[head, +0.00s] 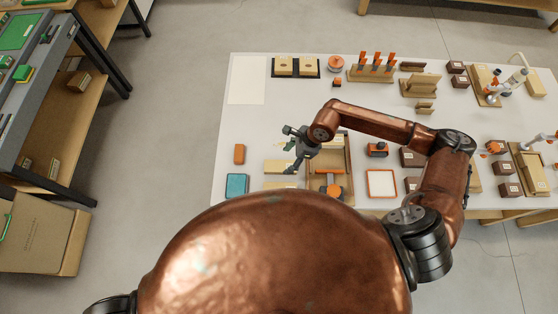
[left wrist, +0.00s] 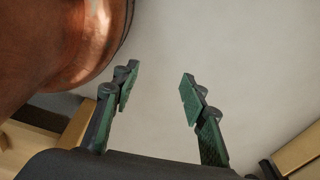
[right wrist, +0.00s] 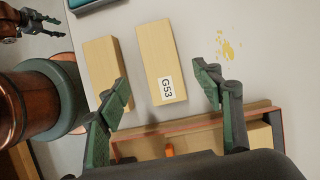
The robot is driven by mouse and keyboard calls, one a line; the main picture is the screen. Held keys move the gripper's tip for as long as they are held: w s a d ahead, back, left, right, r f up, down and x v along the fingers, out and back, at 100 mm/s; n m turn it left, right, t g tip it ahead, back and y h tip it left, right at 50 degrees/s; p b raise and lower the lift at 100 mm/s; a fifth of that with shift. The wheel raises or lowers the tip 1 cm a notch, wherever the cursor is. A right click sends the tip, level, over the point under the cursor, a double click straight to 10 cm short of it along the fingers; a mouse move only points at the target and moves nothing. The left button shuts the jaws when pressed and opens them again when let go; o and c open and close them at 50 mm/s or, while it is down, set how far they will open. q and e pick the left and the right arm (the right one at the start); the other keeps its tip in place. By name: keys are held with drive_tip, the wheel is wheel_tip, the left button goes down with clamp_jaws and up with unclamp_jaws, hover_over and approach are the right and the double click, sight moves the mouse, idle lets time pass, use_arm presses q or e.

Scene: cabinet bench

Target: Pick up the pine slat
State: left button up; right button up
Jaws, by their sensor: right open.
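Two pale wooden slats lie side by side on the white bench in the right wrist view. The wider slat (right wrist: 158,45) bears a "G53" label; the narrower slat (right wrist: 103,66) has no label in sight. I cannot tell which is the pine slat. In the head view, pale slats (head: 276,167) lie just below my right gripper (head: 291,150). My right gripper (right wrist: 161,77) is open and empty, its fingertips on either side of the labelled slat in the picture, apparently above it. My left gripper (left wrist: 157,84) is open and empty over bare grey floor.
A wooden tray (head: 347,160) stands right beside the slats; its rim (right wrist: 195,122) lies close under my right gripper. An orange block (head: 239,153) and a teal box (head: 237,185) are to the left. A red-edged white tray (head: 381,183) and dark boxes stand right.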

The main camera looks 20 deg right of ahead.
sight(281, 166)
drive_tip(key=shift+s+a+f, duration=0.1)
drive_tip(key=shift+a+f, duration=0.1)
drive_tip(key=shift+f, duration=0.55)
drive_tip(key=shift+p+x, duration=0.35)
drive_tip(key=shift+x, duration=0.8)
drive_tip(key=shift+w+x, duration=0.2)
drive_tip(key=shift+x, duration=1.1)
drive_tip(key=c, duration=1.3)
use_arm(q)
drive_tip(key=shift+s+r, duration=0.2)
drive_tip(key=shift+s, duration=0.25)
drive_tip(key=shift+s+r, duration=0.2)
drive_tip(key=shift+s, duration=0.25)
drive_tip(key=shift+w, duration=0.15)
use_arm(e)
drive_tip(key=shift+r, duration=0.1)
